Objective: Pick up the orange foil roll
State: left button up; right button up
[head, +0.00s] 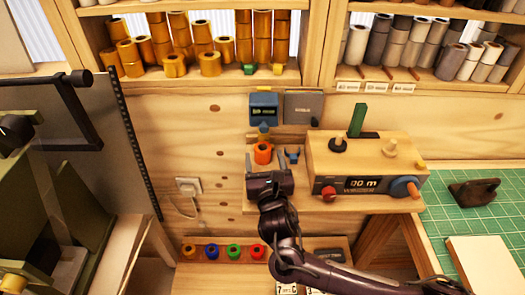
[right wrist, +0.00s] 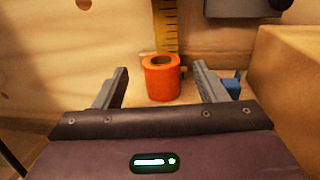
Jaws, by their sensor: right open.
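The orange foil roll (head: 263,153) stands upright on a small wooden ledge against the plywood wall in the head view. In the right wrist view the orange foil roll (right wrist: 161,78) stands ahead, with its round hole on top. My right gripper (head: 269,162) is open and empty, and its fingers point toward the roll. In the right wrist view the fingers of my right gripper (right wrist: 161,80) frame the roll left and right from the near side. A gap to the roll shows on both sides. My left gripper is not in view.
A wooden box (head: 365,160) with a display and knobs stands right of the roll. A small blue object (head: 292,154) sits close right of it. A yellow measuring strip (right wrist: 165,25) runs up the wall behind. Shelves of gold rolls (head: 210,62) are above.

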aim_at(264, 153)
jog(key=w, duration=0.1)
jog(key=w+p, duration=0.1)
jog(key=w, duration=0.2)
jog(key=shift+w+a+r+p, duration=0.1)
jog(key=shift+a+p, duration=0.15)
jog(key=shift+p, duration=0.05)
jog(key=shift+w, duration=0.35)
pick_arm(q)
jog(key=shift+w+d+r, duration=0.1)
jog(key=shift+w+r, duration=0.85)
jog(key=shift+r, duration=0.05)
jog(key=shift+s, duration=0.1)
pick_arm(e)
jog(key=shift+c, duration=1.2)
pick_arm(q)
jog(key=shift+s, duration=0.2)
pick_arm(e)
jog(key=c, duration=0.8)
jog(key=shift+c, duration=0.2)
